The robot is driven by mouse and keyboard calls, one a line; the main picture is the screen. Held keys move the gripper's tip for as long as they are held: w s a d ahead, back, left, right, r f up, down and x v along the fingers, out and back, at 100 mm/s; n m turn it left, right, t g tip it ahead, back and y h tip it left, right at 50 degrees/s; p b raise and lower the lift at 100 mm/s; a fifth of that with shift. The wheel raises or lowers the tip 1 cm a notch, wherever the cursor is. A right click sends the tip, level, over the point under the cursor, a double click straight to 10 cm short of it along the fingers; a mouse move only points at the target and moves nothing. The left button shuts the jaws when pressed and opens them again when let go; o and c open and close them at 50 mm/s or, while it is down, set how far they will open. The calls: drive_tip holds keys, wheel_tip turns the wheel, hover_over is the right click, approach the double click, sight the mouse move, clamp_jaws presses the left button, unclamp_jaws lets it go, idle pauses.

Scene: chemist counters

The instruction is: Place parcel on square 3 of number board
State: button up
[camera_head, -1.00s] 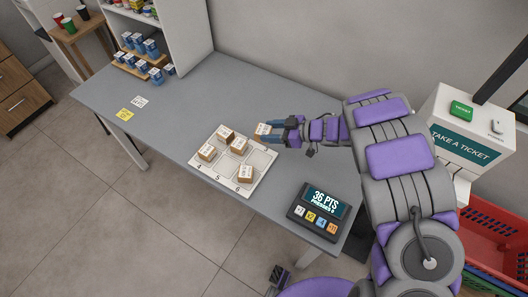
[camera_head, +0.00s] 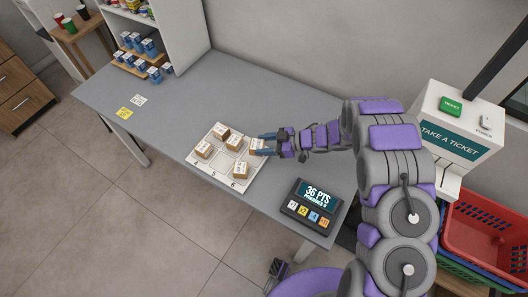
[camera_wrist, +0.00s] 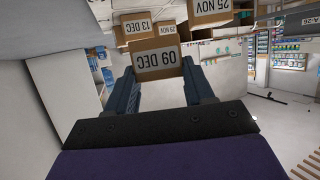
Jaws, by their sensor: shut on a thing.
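The white number board (camera_head: 214,173) lies on the grey counter with several small brown parcels with white labels on it. Its numbers 4, 5 and 6 show along the front edge. My gripper (camera_head: 262,146) is at the board's right back corner, shut on a parcel (camera_head: 257,146), which is over or on that corner square; I cannot tell whether it touches the board. In the wrist view the held parcel (camera_wrist: 157,60) reads 09 DEC between the two fingers. Other parcels stand beyond it: one labelled 13 DEC (camera_wrist: 136,26) and one labelled 25 NOV (camera_wrist: 208,10). The number under the held parcel is hidden.
A points device (camera_head: 313,206) reading 36 PTS stands near the counter's right front. A shelf with blue boxes (camera_head: 140,45) is at the back left. Two notes (camera_head: 125,113) lie on the left. A ticket machine (camera_head: 447,130) and red basket (camera_head: 488,235) are at right.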

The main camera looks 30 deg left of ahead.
drive_tip(key=a+f, duration=0.2)
drive_tip(key=f, duration=0.1)
drive_tip(key=a+f, duration=0.1)
drive_tip(key=shift+s+f+b, duration=0.1)
drive_tip(key=shift+f+b, duration=0.25)
drive_tip(key=shift+f, duration=0.05)
drive_tip(key=shift+d+f, duration=0.1)
drive_tip(key=shift+f, duration=0.1)
drive_tip(key=shift+d+r, duration=0.2)
drive_tip(key=shift+d, duration=0.35)
drive_tip(key=shift+d+r, duration=0.15)
drive_tip(key=shift+d, duration=0.4)
drive_tip(key=shift+f, duration=0.25)
drive_tip(key=o, duration=1.1)
drive_tip(key=shift+a+f, duration=0.1)
drive_tip(key=shift+a, duration=0.25)
drive_tip(key=shift+c, duration=0.2)
drive_tip(key=o, duration=0.3)
drive_tip(key=shift+a+f, duration=0.15)
drive_tip(key=shift+a, duration=0.4)
drive_tip(key=shift+o, duration=0.2)
drive_tip(key=p+v, duration=0.1)
drive_tip(key=v, duration=1.2)
drive_tip(key=shift+r+p, duration=0.25)
drive_tip(key=shift+p, duration=0.15)
